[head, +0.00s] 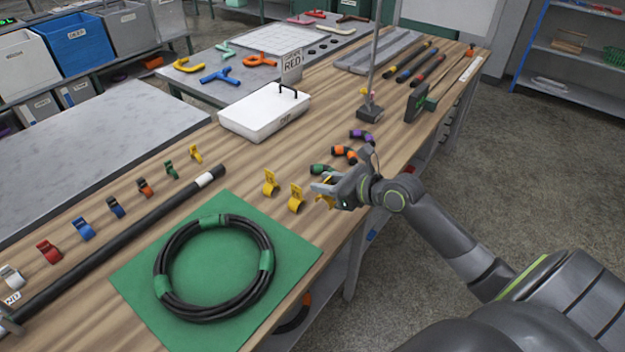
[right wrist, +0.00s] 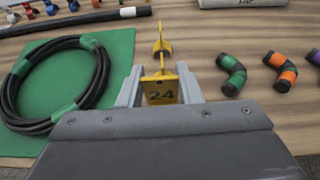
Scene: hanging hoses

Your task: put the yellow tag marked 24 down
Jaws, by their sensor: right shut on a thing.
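My right gripper (head: 328,190) is shut on the yellow tag marked 24 (right wrist: 161,92), low over the wooden table beside the green mat's right corner. In the right wrist view the tag sits between the two grey fingers (right wrist: 161,88), its number facing the camera. In the head view only a bit of this tag (head: 327,202) shows under the fingers. I cannot tell whether it touches the table. Two other yellow tags (head: 296,198) (head: 270,183) stand to its left; at least one shows beyond it in the right wrist view (right wrist: 162,48). My left gripper is not in view.
A coiled black hose (head: 213,268) with green bands lies on the green mat (head: 290,245). Green, orange and purple elbows (head: 344,153) lie just beyond my right gripper. A white lidded box (head: 264,112) and a long black hose (head: 120,232) are farther back. Bare wood surrounds the tags.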

